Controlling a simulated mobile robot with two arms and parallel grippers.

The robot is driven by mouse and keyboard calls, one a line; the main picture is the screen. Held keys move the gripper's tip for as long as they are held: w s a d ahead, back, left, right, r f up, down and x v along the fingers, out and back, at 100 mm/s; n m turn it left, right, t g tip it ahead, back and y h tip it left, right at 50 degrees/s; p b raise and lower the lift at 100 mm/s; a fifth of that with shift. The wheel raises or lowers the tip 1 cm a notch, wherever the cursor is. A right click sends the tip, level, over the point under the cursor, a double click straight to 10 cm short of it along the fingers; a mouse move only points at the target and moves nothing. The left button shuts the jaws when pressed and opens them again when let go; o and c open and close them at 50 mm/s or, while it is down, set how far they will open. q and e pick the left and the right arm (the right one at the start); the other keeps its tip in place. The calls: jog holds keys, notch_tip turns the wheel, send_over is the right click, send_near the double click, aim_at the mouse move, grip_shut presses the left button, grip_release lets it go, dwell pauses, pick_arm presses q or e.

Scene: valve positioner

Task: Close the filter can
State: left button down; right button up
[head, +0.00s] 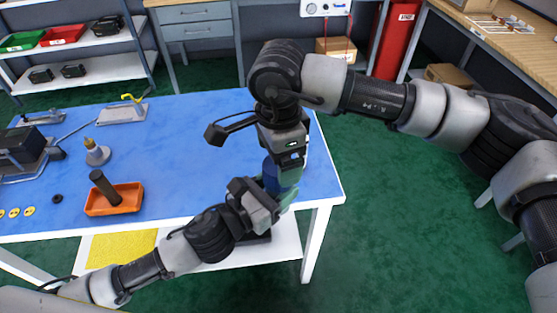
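A dark blue cylinder (283,178), which looks like the filter can, is at the right end of the blue table, between my two grippers. My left gripper (277,192) reaches it from the lower left, with pale green fingers around its lower part. My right gripper (290,165) points down at its top from above. The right fingertips are mostly hidden by the wrist and the can, so their opening does not show. I cannot tell whether a lid sits on the can, or whether the can touches the tabletop.
On the blue table (200,130) stand an orange tray (128,200) with a dark cylinder, a grey and brass fitting (96,152), and a plate with a yellow handle (122,112). A black device (22,147) is at the left. The table's middle is clear.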

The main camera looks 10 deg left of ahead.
jog(key=shift+o, duration=0.9)
notch_tip(320, 180, up, 12)
jog(key=shift+w+f, duration=0.1)
dwell(0.4)
